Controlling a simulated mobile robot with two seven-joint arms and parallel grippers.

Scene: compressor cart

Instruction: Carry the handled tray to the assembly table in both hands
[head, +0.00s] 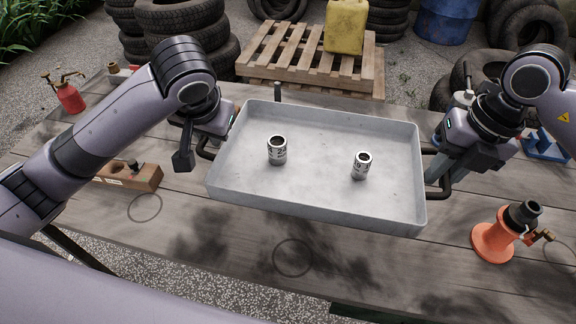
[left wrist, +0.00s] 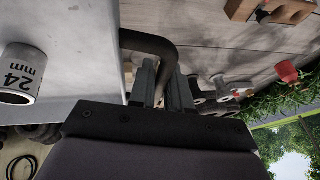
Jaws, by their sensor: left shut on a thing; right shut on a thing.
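The handled tray (head: 316,193) is a grey metal tray with a dark handle at each short end, held over a wooden table (head: 225,240). Two metal sockets stand upright in it: a left one (head: 277,150) and a right one (head: 362,166). My left gripper (head: 207,145) is shut on the tray's left handle; in the left wrist view the fingers close on the dark handle bar (left wrist: 150,42), beside a socket marked 24 mm (left wrist: 20,75). My right gripper (head: 432,172) is shut on the right handle (head: 438,192). Its fingertips are partly hidden.
An orange bottle jack (head: 493,240) stands right of the tray. A wooden block (head: 135,175) and a red oil can (head: 70,97) are at left. A blue holder (head: 546,147) is at far right. Behind are a pallet (head: 300,57) with a yellow canister (head: 346,25) and tyres. The front tabletop is mostly bare.

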